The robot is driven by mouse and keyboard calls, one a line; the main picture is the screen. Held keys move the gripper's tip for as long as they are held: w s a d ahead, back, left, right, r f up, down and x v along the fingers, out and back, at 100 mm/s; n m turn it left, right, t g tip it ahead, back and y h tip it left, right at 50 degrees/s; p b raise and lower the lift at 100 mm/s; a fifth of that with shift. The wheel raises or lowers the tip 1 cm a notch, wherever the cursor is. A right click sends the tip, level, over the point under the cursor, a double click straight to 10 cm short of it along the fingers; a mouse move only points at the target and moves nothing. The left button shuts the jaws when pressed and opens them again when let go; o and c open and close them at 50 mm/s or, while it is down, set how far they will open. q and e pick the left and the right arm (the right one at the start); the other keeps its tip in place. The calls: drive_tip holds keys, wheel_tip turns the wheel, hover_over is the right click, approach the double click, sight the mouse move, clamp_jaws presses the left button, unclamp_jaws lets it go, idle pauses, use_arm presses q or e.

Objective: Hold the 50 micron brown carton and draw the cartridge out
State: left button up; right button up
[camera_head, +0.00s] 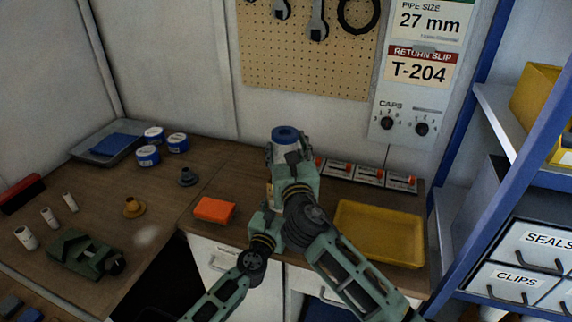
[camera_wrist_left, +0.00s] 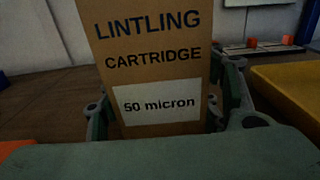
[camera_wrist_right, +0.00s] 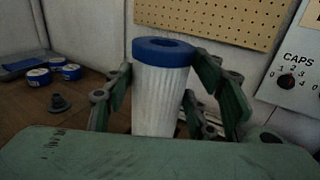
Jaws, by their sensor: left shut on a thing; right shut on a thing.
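The brown carton (camera_wrist_left: 152,76) stands upright in the left wrist view, with "Lintling cartridge" and "50 micron" on its face. My left gripper (camera_wrist_left: 155,108) is shut on it, one finger on each side. Its top is outside that view. In the head view only a sliver of the carton (camera_head: 270,194) shows behind my arms. The cartridge, white and pleated with a blue ring end (camera_head: 286,134), stands upright above it. My right gripper (camera_head: 287,157) is shut on the cartridge, as the right wrist view of the cartridge (camera_wrist_right: 160,95) confirms. Its lower end is hidden.
An orange box (camera_head: 214,210) lies left of my grippers and a yellow tray (camera_head: 380,232) to the right. Several small boxed parts (camera_head: 370,176) line the back wall. A blue shelf rack (camera_head: 468,150) bounds the right. A green vise-like tool (camera_head: 85,252) stands on the left bench.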

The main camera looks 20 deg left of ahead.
wheel_tip(320, 180, up, 14)
idle(0.3)
use_arm(q)
drive_tip(key=o, duration=1.2)
use_arm(e)
drive_tip(key=shift+f, duration=0.1)
use_arm(q)
drive_tip(key=shift+s, duration=0.1)
